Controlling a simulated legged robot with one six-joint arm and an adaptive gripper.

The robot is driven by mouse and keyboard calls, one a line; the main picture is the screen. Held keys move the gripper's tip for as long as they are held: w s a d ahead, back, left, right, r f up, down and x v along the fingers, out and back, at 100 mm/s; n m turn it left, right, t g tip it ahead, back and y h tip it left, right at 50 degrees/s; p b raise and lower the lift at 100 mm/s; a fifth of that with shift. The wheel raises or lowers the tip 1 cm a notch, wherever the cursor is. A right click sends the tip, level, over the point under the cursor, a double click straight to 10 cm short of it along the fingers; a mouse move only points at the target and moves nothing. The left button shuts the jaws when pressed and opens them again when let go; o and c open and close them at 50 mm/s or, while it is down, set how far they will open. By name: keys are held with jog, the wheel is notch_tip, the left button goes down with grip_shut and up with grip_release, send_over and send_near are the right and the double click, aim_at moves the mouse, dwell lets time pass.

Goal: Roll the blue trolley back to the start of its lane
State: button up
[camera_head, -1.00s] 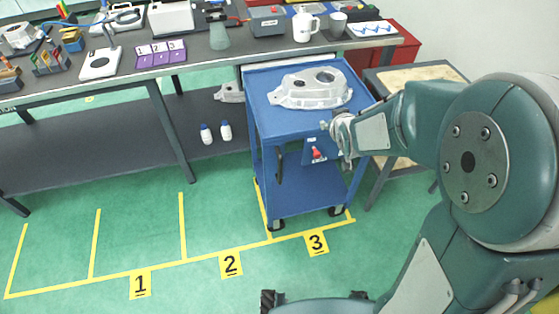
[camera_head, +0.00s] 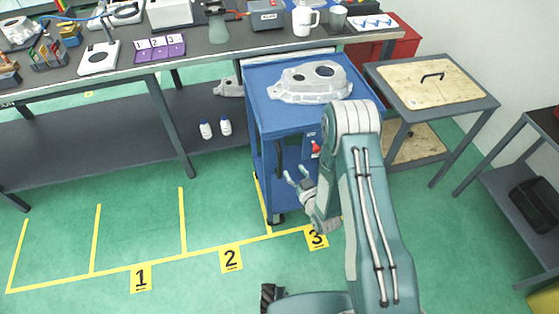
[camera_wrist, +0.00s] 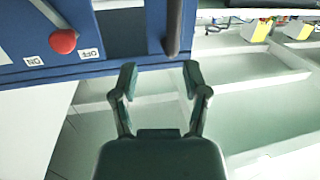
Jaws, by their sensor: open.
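The blue trolley (camera_head: 258,112) stands in lane 3, its back against the bench, with a grey aluminium casting (camera_head: 311,82) on its top. Its dark upright handle (camera_head: 279,157) is on the front left; it also shows in the wrist view (camera_wrist: 173,25). A red knob (camera_head: 315,149) sits on the trolley's front; in the wrist view the red knob (camera_wrist: 63,41) is between ON and OFF labels. My gripper (camera_head: 296,178) is open and empty in front of the trolley, right of the handle. In the wrist view my gripper's fingers (camera_wrist: 159,82) are apart, just short of the handle.
Yellow floor lines mark lanes with number plates 1 (camera_head: 141,278), 2 (camera_head: 230,259) and 3 (camera_head: 316,237). A loaded bench (camera_head: 120,62) runs behind. A side table with a wooden top (camera_head: 430,85) stands right of the trolley. The floor of lanes 1 and 2 is clear.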

aim_at(281, 163)
jog(key=shift+t+y, duration=0.4)
jog(key=w+a+f, duration=0.1)
jog(key=w, duration=0.1)
jog(key=w+a+f, duration=0.1)
jog(key=w+a, duration=0.3)
jog(key=w, duration=0.1)
jog(key=shift+a+f, duration=0.15)
jog(key=shift+f, duration=0.25)
jog(key=shift+c, duration=0.3)
jog(key=shift+s, duration=0.1)
grip_shut()
